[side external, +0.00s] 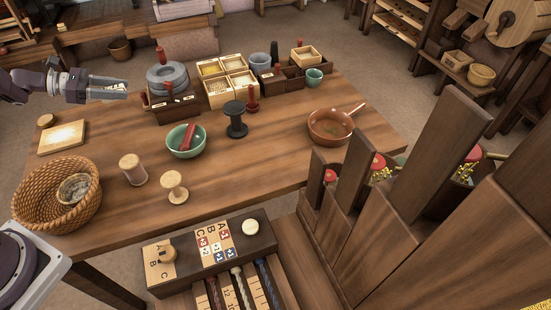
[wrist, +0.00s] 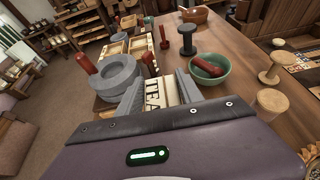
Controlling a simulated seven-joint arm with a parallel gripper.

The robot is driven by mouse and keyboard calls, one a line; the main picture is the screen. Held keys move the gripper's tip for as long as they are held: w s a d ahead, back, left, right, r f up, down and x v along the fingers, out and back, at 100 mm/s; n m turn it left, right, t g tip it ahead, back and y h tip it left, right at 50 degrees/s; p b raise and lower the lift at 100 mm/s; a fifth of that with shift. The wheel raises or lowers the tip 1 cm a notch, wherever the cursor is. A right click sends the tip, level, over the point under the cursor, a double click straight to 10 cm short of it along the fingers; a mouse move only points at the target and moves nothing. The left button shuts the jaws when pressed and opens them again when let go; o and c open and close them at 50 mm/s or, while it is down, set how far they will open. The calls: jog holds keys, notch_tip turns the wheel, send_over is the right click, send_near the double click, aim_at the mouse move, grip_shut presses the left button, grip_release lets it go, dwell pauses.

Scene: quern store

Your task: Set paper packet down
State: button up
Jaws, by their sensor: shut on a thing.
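My gripper (side external: 122,89) is at the left of the side view, above the back left part of the wooden table (side external: 225,195). In the wrist view my gripper's two grey fingers (wrist: 160,88) are closed on a cream paper packet (wrist: 158,94) with dark letters reading TEA. In the side view the packet is mostly hidden by the fingers. The packet appears held above the tabletop, left of the grey quern stones (side external: 167,77).
A light wooden board (side external: 62,137), a wicker basket (side external: 42,218), wooden spools (side external: 174,190) and a green bowl (side external: 178,149) with a red object are on the table. Compartment boxes (side external: 231,92), a black spool (side external: 236,120) and a brown pan (side external: 330,126) stand farther right. Bare wood lies between them.

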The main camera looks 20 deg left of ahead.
jog(key=w+d, duration=0.7)
jog(key=d, duration=0.3)
jog(key=m+g+h, duration=0.3)
jog(key=m+g, duration=0.1)
send_over(285, 160)
notch_tip(285, 160, down, 15)
jog(key=shift+r, duration=0.1)
jog(key=shift+f, duration=0.2)
jog(key=o, duration=1.3)
jog(key=shift+f, duration=0.1)
jog(key=shift+o, duration=0.3)
